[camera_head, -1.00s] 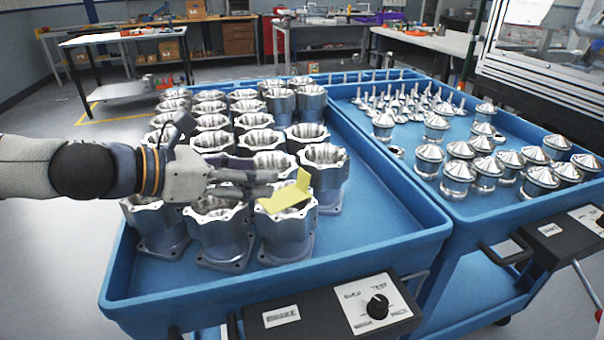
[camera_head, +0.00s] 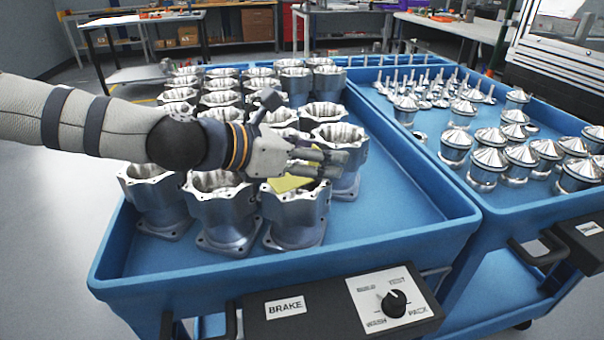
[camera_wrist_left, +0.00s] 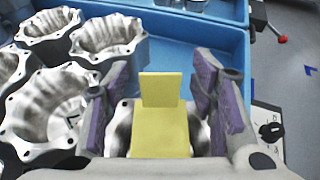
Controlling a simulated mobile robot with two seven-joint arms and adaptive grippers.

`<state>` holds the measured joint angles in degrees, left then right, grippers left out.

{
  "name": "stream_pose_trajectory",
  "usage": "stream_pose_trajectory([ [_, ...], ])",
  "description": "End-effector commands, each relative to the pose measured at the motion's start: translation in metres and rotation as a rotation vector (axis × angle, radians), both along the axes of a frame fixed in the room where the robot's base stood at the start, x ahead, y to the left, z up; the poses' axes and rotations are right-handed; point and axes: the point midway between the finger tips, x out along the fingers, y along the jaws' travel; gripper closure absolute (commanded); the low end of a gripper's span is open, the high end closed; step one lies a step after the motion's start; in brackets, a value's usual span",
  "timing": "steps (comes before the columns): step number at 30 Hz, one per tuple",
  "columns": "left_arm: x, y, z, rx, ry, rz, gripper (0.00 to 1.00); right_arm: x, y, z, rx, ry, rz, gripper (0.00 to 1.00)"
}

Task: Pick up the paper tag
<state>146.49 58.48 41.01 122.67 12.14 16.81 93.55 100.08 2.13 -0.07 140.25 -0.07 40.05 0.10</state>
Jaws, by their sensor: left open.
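The yellow paper tag (camera_head: 290,183) lies on top of a silver housing (camera_head: 296,215) in the front row of the blue cart, partly hidden by my left gripper in the head view. In the left wrist view the tag (camera_wrist_left: 160,125) is bent, with a flat part and a raised upright flap. My left gripper (camera_head: 335,160) is open just above and beside the tag. Its purple-padded fingers (camera_wrist_left: 160,95) stand on both sides of the tag with gaps between. My right gripper is not in view.
Several open-topped housings (camera_head: 218,205) crowd the left cart around the gripper. Bare blue floor (camera_head: 400,190) lies to their right. A second blue cart (camera_head: 500,210) holds several cone-topped parts. A black panel with a knob (camera_head: 393,300) is at the front.

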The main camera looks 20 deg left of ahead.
Motion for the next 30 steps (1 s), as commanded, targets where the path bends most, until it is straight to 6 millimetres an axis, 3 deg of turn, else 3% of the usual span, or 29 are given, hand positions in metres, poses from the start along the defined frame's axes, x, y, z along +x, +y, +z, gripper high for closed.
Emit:
stream_pose_trajectory([
  [2,0.000,0.000,0.002,0.000,-0.003,-0.001,0.51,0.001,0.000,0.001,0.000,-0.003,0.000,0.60],
  [6,-0.001,0.000,0.002,0.000,-0.003,-0.001,0.82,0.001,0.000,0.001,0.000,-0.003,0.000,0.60],
  [8,-0.001,0.000,0.002,0.001,-0.002,-0.001,0.92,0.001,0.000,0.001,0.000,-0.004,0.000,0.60],
  [20,-0.001,0.000,0.010,0.002,-0.005,-0.001,0.92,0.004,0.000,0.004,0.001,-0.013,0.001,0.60],
  [25,-0.004,-0.004,0.048,0.002,-0.017,-0.004,0.92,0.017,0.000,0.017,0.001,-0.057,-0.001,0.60],
  [30,-0.027,-0.037,0.096,0.004,-0.023,-0.006,0.92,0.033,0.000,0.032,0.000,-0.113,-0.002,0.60],
])
